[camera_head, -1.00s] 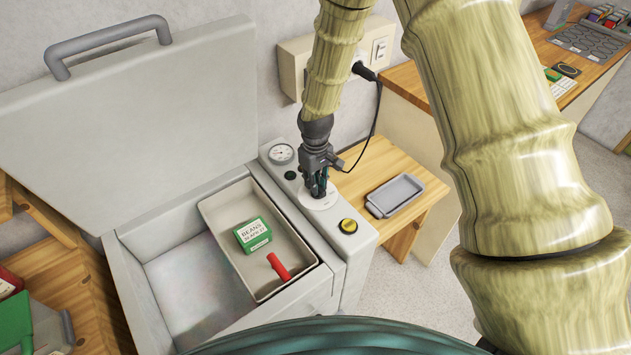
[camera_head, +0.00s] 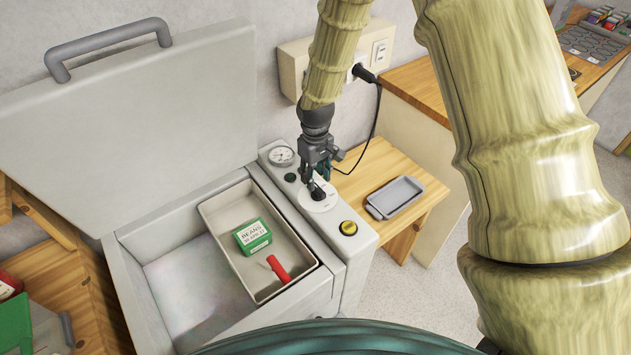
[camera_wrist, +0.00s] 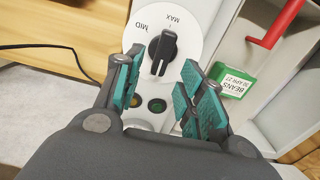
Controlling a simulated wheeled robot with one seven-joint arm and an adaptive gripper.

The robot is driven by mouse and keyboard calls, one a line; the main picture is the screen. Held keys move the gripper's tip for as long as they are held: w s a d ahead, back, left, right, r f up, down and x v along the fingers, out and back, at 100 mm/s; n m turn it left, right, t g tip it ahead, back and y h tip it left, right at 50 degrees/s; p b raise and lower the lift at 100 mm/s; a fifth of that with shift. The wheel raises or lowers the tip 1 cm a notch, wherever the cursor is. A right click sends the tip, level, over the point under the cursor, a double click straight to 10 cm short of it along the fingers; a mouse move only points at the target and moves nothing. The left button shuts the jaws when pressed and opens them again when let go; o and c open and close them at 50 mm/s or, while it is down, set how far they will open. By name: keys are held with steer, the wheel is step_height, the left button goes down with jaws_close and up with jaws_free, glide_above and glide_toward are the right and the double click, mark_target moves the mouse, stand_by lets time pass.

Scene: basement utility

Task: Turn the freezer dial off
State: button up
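The freezer dial is a black knob (camera_head: 318,193) on a round white plate (camera_head: 327,203) on the freezer's control strip. In the wrist view the knob (camera_wrist: 162,52) sits on the white plate (camera_wrist: 192,30), where MID and MAX are readable. An OFF mark is not readable. My gripper (camera_head: 317,178) is just above the dial, pointing down. In the wrist view my gripper (camera_wrist: 160,75) is open, with teal fingers spread to either side of the knob and a gap visible between them and it. Nothing is held.
The freezer lid (camera_head: 120,110) stands open. A tray (camera_head: 230,258) inside holds a green beans box (camera_head: 252,236) and a red-handled thing (camera_head: 278,268). A gauge (camera_head: 281,154) and yellow-black button (camera_head: 348,227) flank the dial. A grey tray (camera_head: 394,197) lies on the wooden table right.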

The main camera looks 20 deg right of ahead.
mark_target(316, 186)
step_height(316, 186, up, 8)
steer(key=shift+r, duration=0.15)
stand_by(0.6)
